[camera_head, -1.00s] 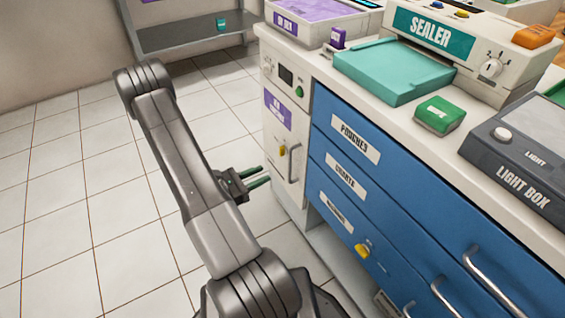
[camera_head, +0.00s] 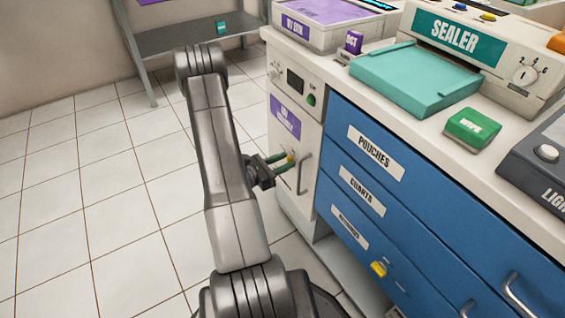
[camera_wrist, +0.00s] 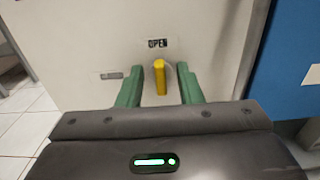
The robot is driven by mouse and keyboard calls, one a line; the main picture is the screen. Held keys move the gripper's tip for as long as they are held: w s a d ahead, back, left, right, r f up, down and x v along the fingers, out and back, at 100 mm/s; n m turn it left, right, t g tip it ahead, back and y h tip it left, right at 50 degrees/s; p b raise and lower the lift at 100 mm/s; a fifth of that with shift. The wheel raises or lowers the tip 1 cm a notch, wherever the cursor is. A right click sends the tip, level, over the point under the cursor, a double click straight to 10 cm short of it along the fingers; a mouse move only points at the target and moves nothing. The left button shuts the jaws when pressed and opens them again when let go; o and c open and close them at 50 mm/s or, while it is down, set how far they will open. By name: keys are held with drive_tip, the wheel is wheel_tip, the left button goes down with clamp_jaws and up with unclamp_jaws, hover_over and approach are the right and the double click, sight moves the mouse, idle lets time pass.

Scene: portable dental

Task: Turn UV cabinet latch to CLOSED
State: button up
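The yellow latch (camera_wrist: 159,78) is on the white front of the UV cabinet (camera_head: 305,130). It stands upright, with its top just below the OPEN label (camera_wrist: 158,43). A smaller label (camera_wrist: 112,76), too blurred to read, is to its left. My gripper (camera_wrist: 158,68) is open, with one green finger on each side of the latch and a visible gap on both sides. In the head view my gripper (camera_head: 283,160) is at the cabinet front, and the latch (camera_head: 291,155) shows just by the fingertips.
A vertical door handle (camera_head: 303,173) is right of the latch. Blue drawers (camera_head: 370,200) with a yellow catch (camera_head: 379,269) adjoin the cabinet. The counter above holds a sealer (camera_head: 460,45) and a teal tray (camera_head: 415,80). Tiled floor to the left is clear.

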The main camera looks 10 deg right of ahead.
clamp_jaws()
drive_tip(key=n+p, duration=0.2)
drive_tip(key=n, duration=0.4)
drive_tip(key=n+p, duration=0.3)
drive_tip(key=n, duration=0.3)
drive_tip(key=w+f+n+p, duration=0.1)
drive_tip(key=n+p, duration=0.2)
drive_tip(key=n, duration=0.3)
drive_tip(key=shift+a, duration=0.2)
idle(0.6)
